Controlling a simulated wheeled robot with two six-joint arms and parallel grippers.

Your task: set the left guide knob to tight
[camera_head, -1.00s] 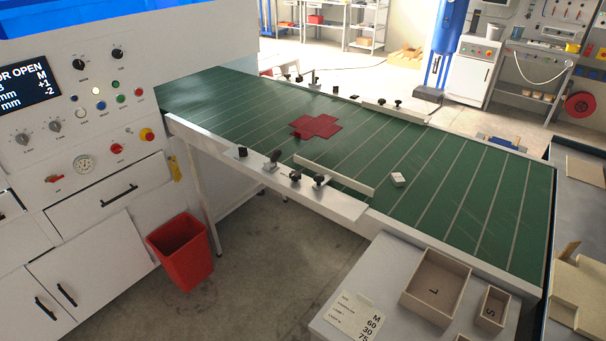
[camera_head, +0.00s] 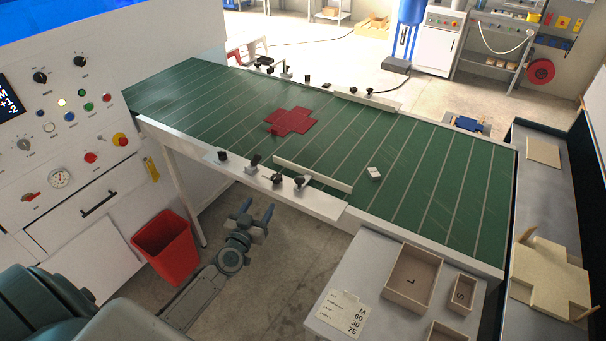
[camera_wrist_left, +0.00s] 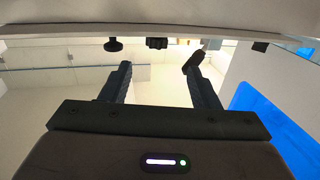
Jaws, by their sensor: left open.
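Several small black knobs sit along the near white rail (camera_head: 325,205) of the green conveyor: a left one (camera_head: 223,155), a second on a bracket (camera_head: 252,165), and two by the white guide bar (camera_head: 315,174), one dark (camera_head: 277,178) and one at its right (camera_head: 299,181). I cannot tell which is the left guide knob or how it is set. My left gripper (camera_head: 257,210) is open and empty, below and in front of the rail, apart from the knobs. In the left wrist view its fingers (camera_wrist_left: 158,75) point toward dark knobs (camera_wrist_left: 157,43) at the rail. My right gripper is out of view.
A red cross-shaped blank (camera_head: 292,121) and a small white block (camera_head: 374,173) lie on the conveyor (camera_head: 420,180). A control cabinet stands at left, with a red bin (camera_head: 165,247) in front. A side table with wooden trays (camera_head: 413,279) stands at front right.

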